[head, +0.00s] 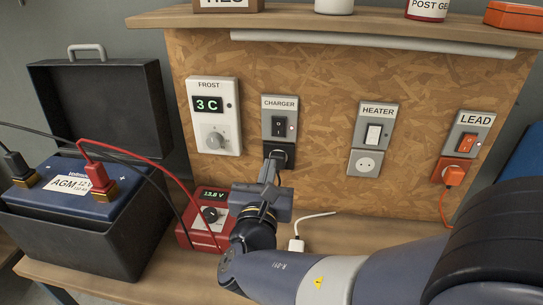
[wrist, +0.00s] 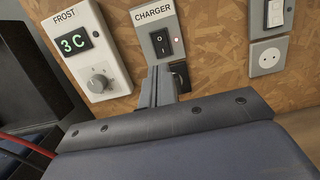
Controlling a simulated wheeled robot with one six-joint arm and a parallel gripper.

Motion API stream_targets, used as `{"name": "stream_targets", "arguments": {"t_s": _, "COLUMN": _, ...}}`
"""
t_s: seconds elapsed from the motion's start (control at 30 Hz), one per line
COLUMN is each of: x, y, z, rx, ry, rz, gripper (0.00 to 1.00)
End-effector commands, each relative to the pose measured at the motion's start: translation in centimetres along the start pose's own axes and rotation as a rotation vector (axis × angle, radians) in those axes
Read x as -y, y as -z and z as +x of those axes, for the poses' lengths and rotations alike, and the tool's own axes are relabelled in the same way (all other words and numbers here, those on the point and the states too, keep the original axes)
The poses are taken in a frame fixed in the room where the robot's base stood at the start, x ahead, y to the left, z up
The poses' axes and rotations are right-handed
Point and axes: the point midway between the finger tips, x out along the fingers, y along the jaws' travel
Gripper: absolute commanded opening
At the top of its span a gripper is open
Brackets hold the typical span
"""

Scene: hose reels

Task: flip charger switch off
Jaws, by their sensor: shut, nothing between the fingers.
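The rocker also shows unobstructed in the wrist view (wrist: 162,41). I cannot tell clearly which half is pressed in. My gripper (head: 271,164) is shut and empty, with its fingertips pointing up just below the rocker, in front of the black socket area (head: 287,151).
A FROST thermostat (head: 214,115) reading 3 C is left of the switch. The HEATER switch (head: 374,134) and orange LEAD switch (head: 467,143) are to the right. A red charger (head: 209,203) reading 13.8 V and a boxed battery (head: 75,190) with cables stand at left. A shelf (head: 330,22) overhangs the board.

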Motion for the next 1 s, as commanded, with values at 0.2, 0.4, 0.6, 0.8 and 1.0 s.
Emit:
{"name": "stream_targets", "arguments": {"t_s": 0.2, "x": 0.2, "y": -0.1, "z": 3.7, "rx": -0.001, "ry": 0.006, "rz": -0.002, "gripper": 0.0}}
{"name": "stream_targets", "arguments": {"t_s": 0.4, "x": 0.2, "y": -0.2, "z": 7.8, "rx": -0.001, "ry": 0.006, "rz": -0.002, "gripper": 0.0}}
{"name": "stream_targets", "arguments": {"t_s": 0.6, "x": 0.2, "y": -0.2, "z": 11.1, "rx": -0.001, "ry": 0.004, "rz": -0.001, "gripper": 0.0}}
{"name": "stream_targets", "arguments": {"t_s": 0.8, "x": 0.1, "y": 0.0, "z": 12.6, "rx": -0.001, "ry": 0.001, "rz": -0.001, "gripper": 0.0}}
{"name": "stream_targets", "arguments": {"t_s": 1.0, "x": 0.1, "y": 0.0, "z": 12.8, "rx": 0.0, "ry": 0.0, "rz": 0.0, "gripper": 0.0}}
